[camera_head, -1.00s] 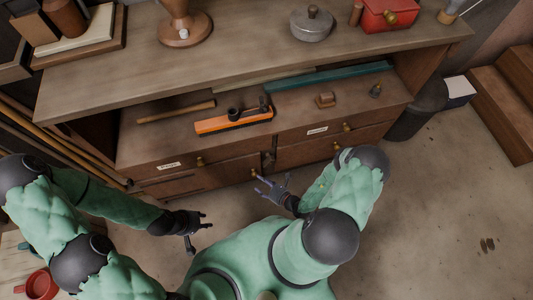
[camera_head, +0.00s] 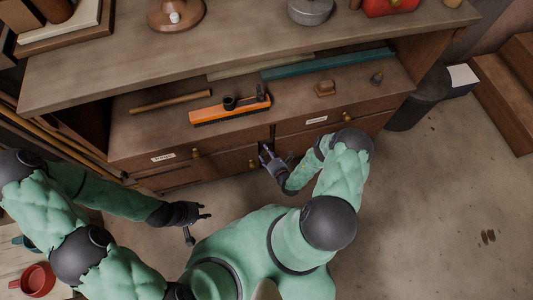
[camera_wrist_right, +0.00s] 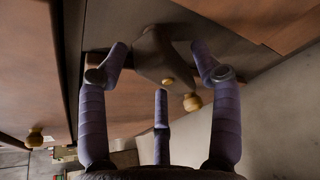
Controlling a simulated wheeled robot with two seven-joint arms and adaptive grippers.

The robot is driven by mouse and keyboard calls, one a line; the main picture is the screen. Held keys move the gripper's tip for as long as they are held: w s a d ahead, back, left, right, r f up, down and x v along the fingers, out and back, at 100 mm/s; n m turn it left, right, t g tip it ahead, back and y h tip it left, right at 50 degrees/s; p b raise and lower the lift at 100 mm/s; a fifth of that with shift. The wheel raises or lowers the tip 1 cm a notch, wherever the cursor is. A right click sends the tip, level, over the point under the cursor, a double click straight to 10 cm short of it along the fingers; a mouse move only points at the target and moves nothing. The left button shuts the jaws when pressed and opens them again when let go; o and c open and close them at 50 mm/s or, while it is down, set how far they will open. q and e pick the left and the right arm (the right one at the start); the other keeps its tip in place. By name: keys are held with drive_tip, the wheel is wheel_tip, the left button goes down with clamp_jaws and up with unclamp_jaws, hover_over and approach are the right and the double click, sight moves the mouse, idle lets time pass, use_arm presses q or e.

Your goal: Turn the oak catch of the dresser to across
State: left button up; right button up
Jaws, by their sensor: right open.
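The dresser (camera_head: 140,75) fills the upper part of the head view. In the right wrist view, a brown wooden piece that looks like the oak catch (camera_wrist_right: 152,58) sits on the dresser front, seemingly tilted. My right gripper (camera_wrist_right: 158,66) is open, with one finger on either side of this piece and a third below; I cannot tell whether they touch it. In the head view my right gripper (camera_head: 268,157) is at the dresser front between the drawers and hides the catch. My left gripper (camera_head: 196,214) is open and empty, in front of the dresser's left part.
Brass knobs (camera_wrist_right: 192,102) and (camera_wrist_right: 35,138) stick out near my right fingers. A red mug (camera_head: 38,280) is at lower left.

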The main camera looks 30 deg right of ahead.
drive_tip(key=shift+w+f, duration=0.15)
drive_tip(key=shift+w, duration=0.4)
drive_tip(key=c, duration=1.2)
drive_tip(key=shift+o, duration=0.2)
